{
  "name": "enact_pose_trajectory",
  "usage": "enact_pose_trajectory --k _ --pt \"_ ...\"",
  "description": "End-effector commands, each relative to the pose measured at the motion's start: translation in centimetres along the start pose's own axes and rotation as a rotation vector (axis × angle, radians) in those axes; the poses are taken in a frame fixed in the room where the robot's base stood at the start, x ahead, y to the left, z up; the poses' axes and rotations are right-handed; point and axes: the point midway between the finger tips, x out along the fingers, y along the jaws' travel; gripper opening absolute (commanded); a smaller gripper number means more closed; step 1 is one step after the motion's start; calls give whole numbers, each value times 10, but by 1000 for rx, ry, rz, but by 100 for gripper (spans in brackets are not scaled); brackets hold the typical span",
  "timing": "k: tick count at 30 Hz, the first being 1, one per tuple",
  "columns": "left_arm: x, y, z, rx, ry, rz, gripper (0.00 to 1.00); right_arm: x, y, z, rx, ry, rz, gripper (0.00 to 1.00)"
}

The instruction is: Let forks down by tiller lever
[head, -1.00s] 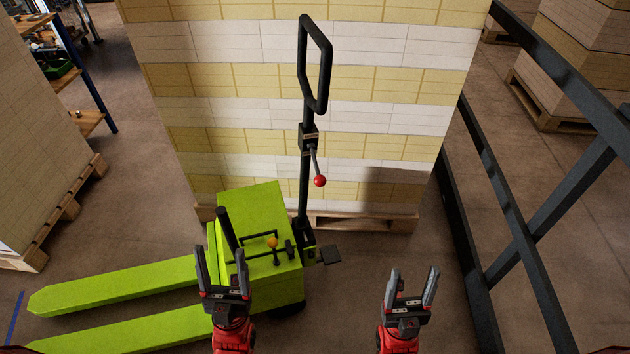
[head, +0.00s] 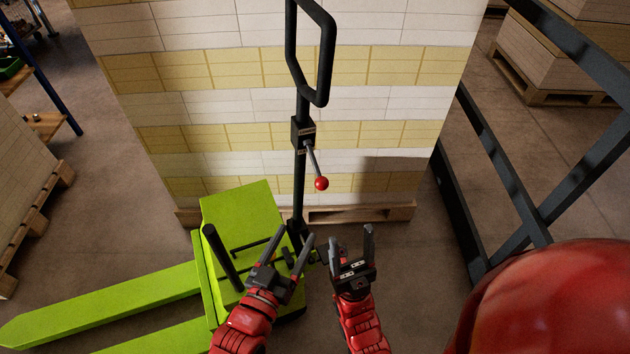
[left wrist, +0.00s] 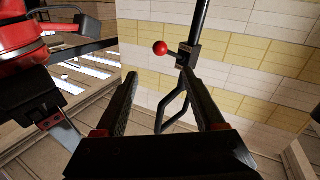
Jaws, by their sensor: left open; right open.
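The green pallet jack (head: 243,212) stands at the lower left with its forks (head: 120,300) pointing left. Its black tiller (head: 300,185) stands upright with a loop handle (head: 326,60) at the top. The tiller lever, with a red ball knob (head: 321,183), sticks out below the handle and slants down to the right. The knob (left wrist: 160,47) also shows in the left wrist view, beyond the fingertips. My left gripper (head: 292,240) is open and empty, below and left of the knob. My right gripper (head: 350,240) is open and empty, below and right of it. Neither touches the lever.
A tall stack of white and yellow reams (head: 240,105) on a wooden pallet (head: 360,213) stands behind the tiller. A dark metal railing (head: 465,190) runs along the right. Another stack on a pallet (head: 30,230) is at the left. Bare floor lies between.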

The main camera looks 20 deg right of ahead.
Motion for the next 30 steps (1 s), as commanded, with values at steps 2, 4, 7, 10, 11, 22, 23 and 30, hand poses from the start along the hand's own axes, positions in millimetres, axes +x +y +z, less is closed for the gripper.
enact_pose_trajectory --k 2,4,7,10,11,22,23,30 --pt "12 0 3 0 9 2 71 -13 -1 2 0 0 0 62" --pt "24 0 3 -3 8 3 71 -21 -1 4 0 0 0 62" --pt "41 0 3 -2 9 2 71 -30 -2 5 0 0 0 62" --pt "61 0 -4 -2 8 1 71 -27 -1 4 0 0 0 62" --pt "67 0 -4 -2 6 1 71 -26 -1 4 0 0 0 62" --pt "140 0 -3 -2 6 0 71 -20 -1 4 0 0 0 62" --pt "144 0 -4 -1 7 0 71 -20 -1 3 0 0 0 62" --pt "162 0 -1 -1 3 -1 71 -20 -1 3 0 0 0 62"
